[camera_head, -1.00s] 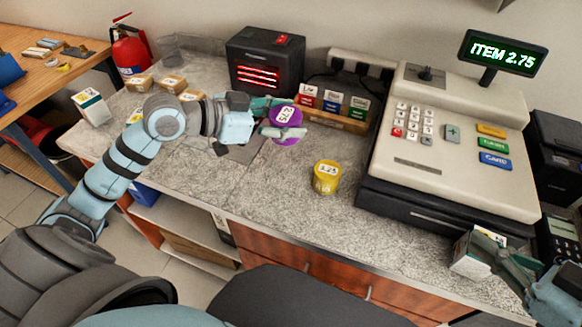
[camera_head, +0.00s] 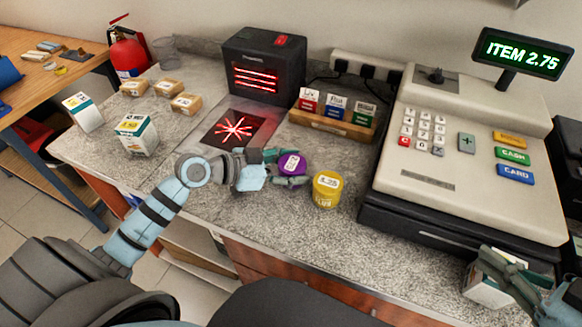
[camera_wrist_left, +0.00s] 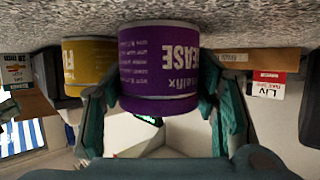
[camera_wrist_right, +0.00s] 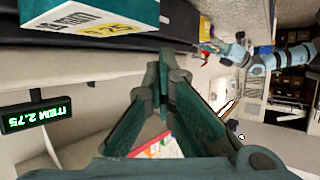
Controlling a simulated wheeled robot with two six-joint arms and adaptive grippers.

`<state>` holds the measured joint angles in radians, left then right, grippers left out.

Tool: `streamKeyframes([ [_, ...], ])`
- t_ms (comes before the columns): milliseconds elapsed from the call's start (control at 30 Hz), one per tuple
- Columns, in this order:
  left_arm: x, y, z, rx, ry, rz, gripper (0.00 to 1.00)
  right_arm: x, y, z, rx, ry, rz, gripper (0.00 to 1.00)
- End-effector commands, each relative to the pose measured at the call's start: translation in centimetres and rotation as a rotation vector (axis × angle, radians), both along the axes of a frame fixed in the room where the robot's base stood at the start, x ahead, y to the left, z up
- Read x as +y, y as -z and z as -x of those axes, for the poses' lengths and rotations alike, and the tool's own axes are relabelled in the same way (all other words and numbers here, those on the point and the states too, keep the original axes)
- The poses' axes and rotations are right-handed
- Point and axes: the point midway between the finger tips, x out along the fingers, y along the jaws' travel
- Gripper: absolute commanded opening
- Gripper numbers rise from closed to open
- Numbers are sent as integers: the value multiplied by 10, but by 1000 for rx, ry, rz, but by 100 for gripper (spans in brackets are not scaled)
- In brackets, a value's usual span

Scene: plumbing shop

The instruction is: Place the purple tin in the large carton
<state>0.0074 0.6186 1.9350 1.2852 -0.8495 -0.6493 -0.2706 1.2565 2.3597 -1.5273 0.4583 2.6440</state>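The purple tin (camera_head: 291,166) is in my left gripper (camera_head: 284,174), right beside the yellow tin (camera_head: 326,190) on the counter. In the left wrist view the purple tin (camera_wrist_left: 158,70) sits between both fingers, at or just above the counter; a gap beneath cannot be told. The yellow tin (camera_wrist_left: 88,62) is close next to it. My right gripper (camera_head: 497,270) is at the lower right, fingertips together and empty, by a white and green carton (camera_head: 482,292). That carton also shows in the right wrist view (camera_wrist_right: 95,18). I cannot tell any carton as the large one.
Two white and green cartons (camera_head: 83,113) (camera_head: 137,137) and several small tan packages (camera_head: 170,88) stand at left. The scanner (camera_head: 265,68) throws a red pattern on its plate (camera_head: 247,112). A card holder (camera_head: 330,122) and the cash register (camera_head: 465,150) stand behind and right.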

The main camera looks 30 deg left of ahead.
Motion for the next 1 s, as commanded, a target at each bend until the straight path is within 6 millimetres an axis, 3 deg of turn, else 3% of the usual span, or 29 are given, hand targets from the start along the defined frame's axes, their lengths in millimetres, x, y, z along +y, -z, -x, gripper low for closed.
streamKeyframes([
  [100, 0, 0, 0, 1, 0, -1, 72, 0, -1, 0, -1, 0, -1, 0],
  [500, -1, -7, 0, 0, 2, 0, 72, 0, -7, 1, -1, 2, 0, 0],
  [667, 16, -14, 18, 2, 2, -8, 72, 0, -13, 0, -1, 1, -1, 0],
  [800, 38, -29, 45, 9, 6, -12, 72, 0, -24, 0, -1, 1, -1, 0],
  [933, 56, -44, 65, 11, 2, -10, 72, -1, -44, 0, -1, 2, 0, 0],
  [1000, 61, -53, 71, 12, 0, 0, 72, -1, -66, 0, -1, 2, 0, 0],
])
